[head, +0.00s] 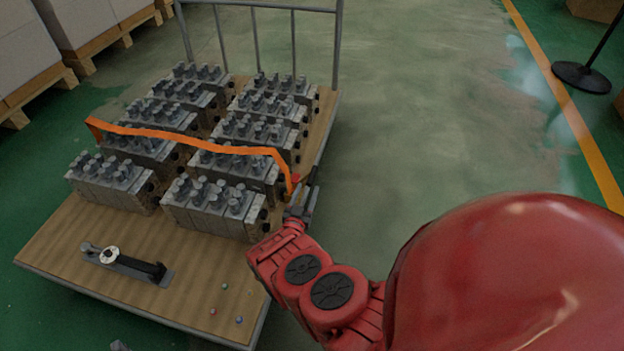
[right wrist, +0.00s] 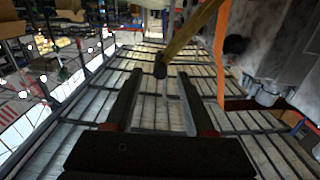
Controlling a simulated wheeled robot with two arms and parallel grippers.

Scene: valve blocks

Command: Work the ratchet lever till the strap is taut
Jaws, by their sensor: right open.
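An orange strap (head: 190,137) runs across the grey valve blocks (head: 212,205) on a wooden cart and drops over their right side. In the right wrist view the strap (right wrist: 220,55) hangs beside a block. A yellowish bar (right wrist: 188,36) with a dark round end, seemingly the ratchet lever, slants down near it. My right gripper (head: 303,200) is at the cart's right edge, by the strap's lower end. In the right wrist view its open fingers (right wrist: 160,73) have the bar's end between their tips; contact is unclear. The ratchet body is hidden. My left gripper is not seen.
The cart deck (head: 60,235) is bare at the front left. A grey and black tool (head: 125,263) and several small coloured balls (head: 225,286) lie at its front. A metal rail (head: 258,8) stands at the back. Floor to the right is clear up to a black stand base (head: 581,77).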

